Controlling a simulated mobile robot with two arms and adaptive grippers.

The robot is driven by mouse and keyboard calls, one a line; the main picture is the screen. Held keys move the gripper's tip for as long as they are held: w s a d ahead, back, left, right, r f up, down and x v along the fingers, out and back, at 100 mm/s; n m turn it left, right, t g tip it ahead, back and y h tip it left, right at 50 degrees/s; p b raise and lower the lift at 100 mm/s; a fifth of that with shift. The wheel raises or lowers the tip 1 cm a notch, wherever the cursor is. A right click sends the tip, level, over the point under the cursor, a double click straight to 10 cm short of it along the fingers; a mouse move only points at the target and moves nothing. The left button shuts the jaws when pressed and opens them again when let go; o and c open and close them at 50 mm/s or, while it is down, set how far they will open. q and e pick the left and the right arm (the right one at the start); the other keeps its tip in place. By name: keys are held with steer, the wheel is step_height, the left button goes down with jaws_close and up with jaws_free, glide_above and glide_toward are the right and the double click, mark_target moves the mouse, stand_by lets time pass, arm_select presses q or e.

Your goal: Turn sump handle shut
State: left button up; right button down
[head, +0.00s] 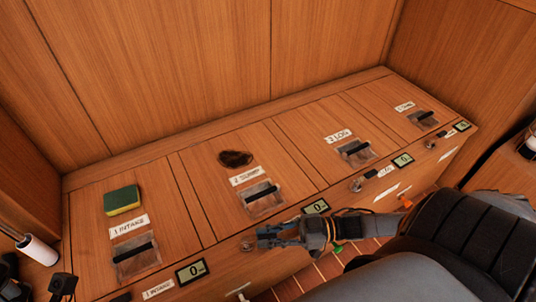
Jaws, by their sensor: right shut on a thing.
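The sump handle (246,245) is a small grey fitting on the front face of the wooden bench, below the hatch labelled "2 SUMP" (245,176). My right gripper (262,237) reaches in from the right with its fingertips at this handle. It is shut on the handle; its fingers hide part of it, so I cannot tell the handle's exact angle. The sump display (315,207), just right of the gripper, appears to read 0. I cannot make out my left gripper.
A green and yellow sponge (122,200) and a dark brown patch (236,158) lie on the bench top. The intake display (190,271), log handle (356,185) and log display (403,160) line the front face. A white roller (38,250) is at left.

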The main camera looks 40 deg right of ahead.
stand_by(0.4)
steer(key=c, duration=1.2)
jaws_free()
steer(key=v, duration=1.2)
steer(key=shift+w+d, duration=0.1)
